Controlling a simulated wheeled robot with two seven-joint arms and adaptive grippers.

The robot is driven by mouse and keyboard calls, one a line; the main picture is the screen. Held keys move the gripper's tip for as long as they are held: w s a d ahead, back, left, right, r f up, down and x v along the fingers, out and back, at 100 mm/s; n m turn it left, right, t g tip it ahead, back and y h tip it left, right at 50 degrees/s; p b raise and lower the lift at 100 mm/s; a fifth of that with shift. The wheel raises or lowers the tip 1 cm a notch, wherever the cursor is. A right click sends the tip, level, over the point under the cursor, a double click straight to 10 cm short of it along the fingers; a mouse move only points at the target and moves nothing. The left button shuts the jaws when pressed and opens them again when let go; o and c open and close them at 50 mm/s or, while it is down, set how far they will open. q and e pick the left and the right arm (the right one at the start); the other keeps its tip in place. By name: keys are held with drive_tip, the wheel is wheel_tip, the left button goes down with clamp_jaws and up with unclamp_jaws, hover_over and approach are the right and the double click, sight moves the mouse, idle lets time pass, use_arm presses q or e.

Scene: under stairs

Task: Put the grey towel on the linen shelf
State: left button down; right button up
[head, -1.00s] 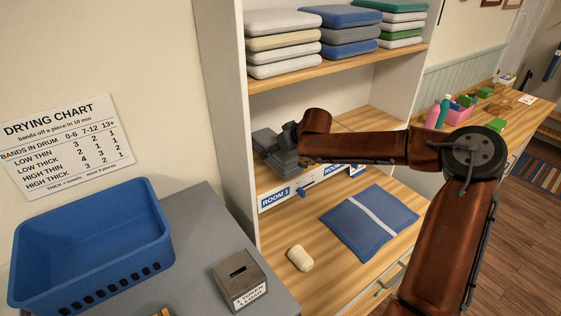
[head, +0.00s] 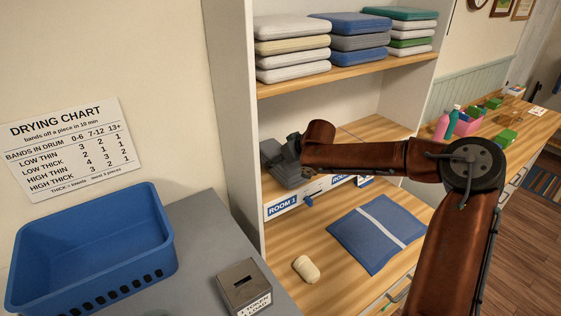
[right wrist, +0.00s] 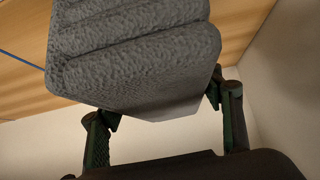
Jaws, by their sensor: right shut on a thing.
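The grey towel (right wrist: 135,55) is a folded, ribbed bundle that fills the upper middle of the right wrist view. My right gripper (right wrist: 160,110) is shut on it, with one finger on each side. In the head view the right arm reaches left across the shelf unit, and its gripper (head: 292,160) is inside the left part of the middle compartment. The wooden linen shelf surface (head: 350,132) lies behind the arm. I cannot tell whether the towel touches it. My left gripper is not in view.
An upper shelf (head: 300,83) holds stacks of folded linen. Below the arm are a ROOM 1 label (head: 283,208), a blue cloth with a white stripe (head: 355,238) and a soap-like bar (head: 306,269). A blue basket (head: 90,262) and metal token box (head: 244,285) stand left.

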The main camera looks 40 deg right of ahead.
drive_tip(key=shift+f, duration=0.25)
drive_tip(key=o, duration=1.8)
drive_tip(key=shift+s+r, duration=0.4)
drive_tip(key=shift+r, duration=0.2)
drive_tip(key=shift+v, duration=3.35)
drive_tip(key=shift+s+a+r, duration=0.2)
drive_tip(key=shift+s+r, duration=0.15)
drive_tip(key=shift+s, duration=0.05)
drive_tip(key=shift+v, duration=1.45)
